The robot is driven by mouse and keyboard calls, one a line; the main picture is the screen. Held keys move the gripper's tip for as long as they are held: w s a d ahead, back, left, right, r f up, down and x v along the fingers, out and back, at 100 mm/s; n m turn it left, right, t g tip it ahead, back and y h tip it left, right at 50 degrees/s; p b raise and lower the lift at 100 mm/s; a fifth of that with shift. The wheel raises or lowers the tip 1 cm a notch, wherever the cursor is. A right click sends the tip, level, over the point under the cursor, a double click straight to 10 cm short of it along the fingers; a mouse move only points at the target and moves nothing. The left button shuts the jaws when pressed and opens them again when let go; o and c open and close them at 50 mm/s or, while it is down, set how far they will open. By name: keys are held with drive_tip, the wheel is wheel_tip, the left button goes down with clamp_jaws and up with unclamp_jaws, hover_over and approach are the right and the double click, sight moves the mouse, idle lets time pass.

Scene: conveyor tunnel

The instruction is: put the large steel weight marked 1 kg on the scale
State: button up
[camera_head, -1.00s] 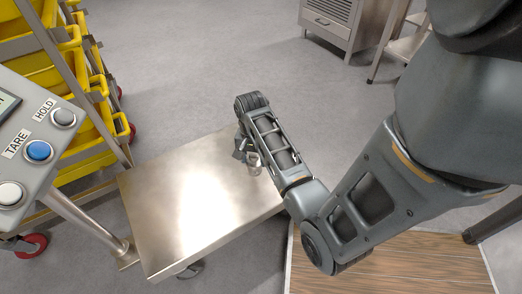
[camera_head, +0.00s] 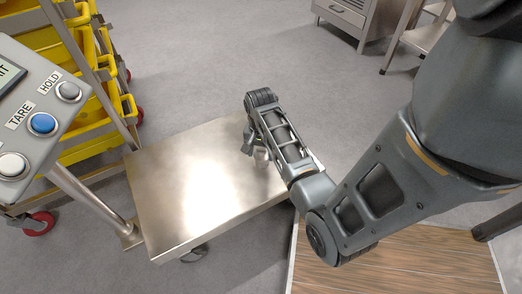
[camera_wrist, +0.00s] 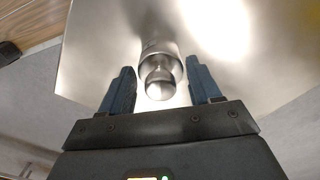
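The steel weight (camera_wrist: 160,70) is a shiny cylinder with a rounded knob, standing on the bare steel platform of the scale (camera_head: 190,190), near its far right part. In the wrist view it is between the two dark fingers of my gripper (camera_wrist: 162,88), with a narrow gap on each side. The gripper is open. In the head view my gripper (camera_head: 257,152) is low over the platform, and my arm mostly hides the weight. No mark can be read on the weight.
The scale's console (camera_head: 38,110) with TARE and HOLD buttons stands at the left on a post. A rack of yellow bins (camera_head: 100,110) is behind it. A steel cabinet (camera_head: 345,15) is at the back right. Most of the platform is clear.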

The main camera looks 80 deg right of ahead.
drive_tip(key=o, duration=0.3)
drive_tip(key=shift+r, duration=0.1)
wheel_tip(320, 180, up, 12)
drive_tip(key=p, duration=0.4)
drive_tip(key=shift+p, duration=0.3)
